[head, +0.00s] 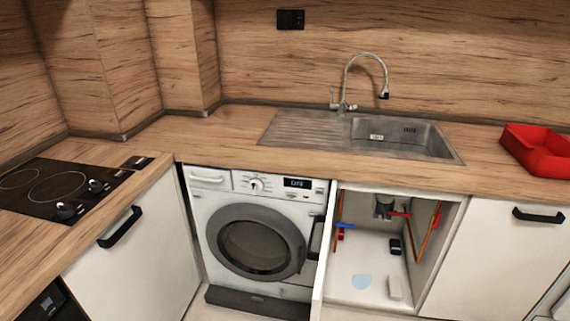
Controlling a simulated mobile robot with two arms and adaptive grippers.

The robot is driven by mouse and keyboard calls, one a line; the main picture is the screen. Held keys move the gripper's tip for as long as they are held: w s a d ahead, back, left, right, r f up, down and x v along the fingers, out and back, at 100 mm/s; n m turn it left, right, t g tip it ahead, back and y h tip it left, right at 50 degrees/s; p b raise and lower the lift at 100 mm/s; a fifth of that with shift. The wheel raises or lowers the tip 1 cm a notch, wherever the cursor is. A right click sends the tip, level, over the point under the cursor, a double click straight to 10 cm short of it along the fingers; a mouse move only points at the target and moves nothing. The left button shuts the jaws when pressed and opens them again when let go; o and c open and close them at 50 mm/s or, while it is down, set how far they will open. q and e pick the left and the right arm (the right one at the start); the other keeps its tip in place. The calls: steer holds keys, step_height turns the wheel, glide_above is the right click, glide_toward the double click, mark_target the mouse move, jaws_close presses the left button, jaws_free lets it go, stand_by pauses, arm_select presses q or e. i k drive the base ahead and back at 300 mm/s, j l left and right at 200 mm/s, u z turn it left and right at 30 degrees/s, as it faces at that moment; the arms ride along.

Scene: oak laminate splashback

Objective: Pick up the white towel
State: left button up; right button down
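I cannot make out a white towel for certain in the head view. A small whitish object (395,287) stands on the floor of the open cabinet under the sink, but it is too small to tell what it is. A pale blue flat patch (362,282) lies to its left. Neither of my grippers is in view.
The sink cabinet's door (322,255) stands open beside the washing machine (258,235). A small black object (395,247) is inside the cabinet. A red tray (537,150) sits on the counter right of the sink (400,138). A hob (50,188) is at left.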

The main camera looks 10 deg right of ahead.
mark_target(394, 283)
steer(key=z, duration=1.4)
steer(key=i+l, duration=0.4)
steer(key=l, duration=0.1)
